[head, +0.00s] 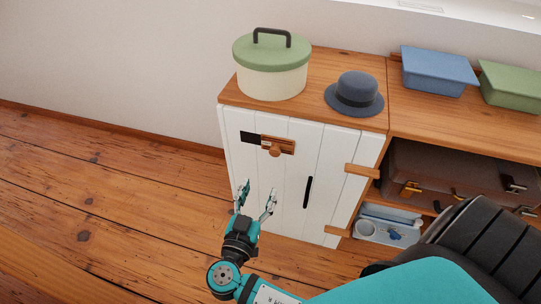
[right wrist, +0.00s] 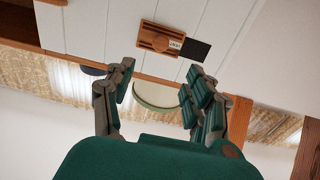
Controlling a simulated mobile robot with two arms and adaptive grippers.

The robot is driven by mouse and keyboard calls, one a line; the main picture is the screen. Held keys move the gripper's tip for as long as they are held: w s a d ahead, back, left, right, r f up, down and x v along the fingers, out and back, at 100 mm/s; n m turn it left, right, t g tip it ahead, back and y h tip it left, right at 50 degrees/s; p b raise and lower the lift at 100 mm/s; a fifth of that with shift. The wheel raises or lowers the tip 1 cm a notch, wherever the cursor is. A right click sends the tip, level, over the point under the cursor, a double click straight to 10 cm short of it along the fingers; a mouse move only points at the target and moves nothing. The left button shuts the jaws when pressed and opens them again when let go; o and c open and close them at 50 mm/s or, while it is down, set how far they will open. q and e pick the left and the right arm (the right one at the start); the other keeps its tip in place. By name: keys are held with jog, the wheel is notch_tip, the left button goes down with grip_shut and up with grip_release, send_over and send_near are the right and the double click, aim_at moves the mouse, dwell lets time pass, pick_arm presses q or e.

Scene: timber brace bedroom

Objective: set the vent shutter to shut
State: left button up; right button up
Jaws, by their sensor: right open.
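The vent shutter (head: 284,146) is a small brown wooden slide with a round knob, on the upper part of a white plank cabinet door (head: 291,180). A black vent opening (head: 250,138) shows uncovered just left of the slide. In the right wrist view the shutter (right wrist: 160,38) appears upside down, with a small pale label near the black opening (right wrist: 195,50); I cannot read the label surely. My right gripper (head: 258,189) is open and empty, in front of the door, below the shutter and apart from it. Its two fingers (right wrist: 160,75) also show in the right wrist view. My left gripper is not in view.
A green-lidded cream pot (head: 272,78) and a grey hat (head: 355,95) stand on the cabinet top. A black door handle (head: 307,192) is right of my gripper. Blue and green boxes (head: 438,70) and a brown suitcase (head: 440,172) are right. The floor at left is clear.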

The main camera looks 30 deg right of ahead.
aim_at(274, 153)
jog(key=x, duration=1.2)
jog(key=shift+w+d, duration=0.4)
jog(key=shift+d, duration=0.05)
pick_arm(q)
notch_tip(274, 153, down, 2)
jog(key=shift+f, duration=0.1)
pick_arm(e)
jog(key=shift+w, duration=0.1)
jog(key=shift+c, duration=0.4)
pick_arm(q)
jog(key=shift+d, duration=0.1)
pick_arm(e)
grip_shut()
